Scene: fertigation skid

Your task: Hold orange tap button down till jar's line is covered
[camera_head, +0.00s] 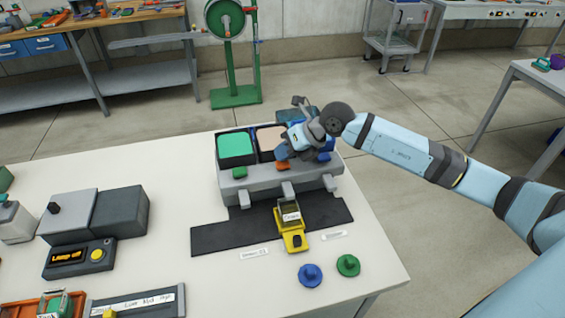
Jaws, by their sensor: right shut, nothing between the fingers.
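The grey dispenser (262,183) stands on the white table with a green tank, a tan tank and a third, blue one largely hidden by my arm. Along its front are a green button (240,172), the orange tap button (282,166) and a blue button (324,156), with a spout below each. The small jar (290,211) sits in a yellow holder below the middle spout. Its line and liquid level are too small to tell. My right gripper (286,151) is shut and empty, just above the orange button; contact cannot be told. My left gripper is out of view.
A black mat (222,237) lies under the spouts. A blue knob (310,275) and a green knob (348,265) lie in front. A labelled rail (140,302) lies at the front left.

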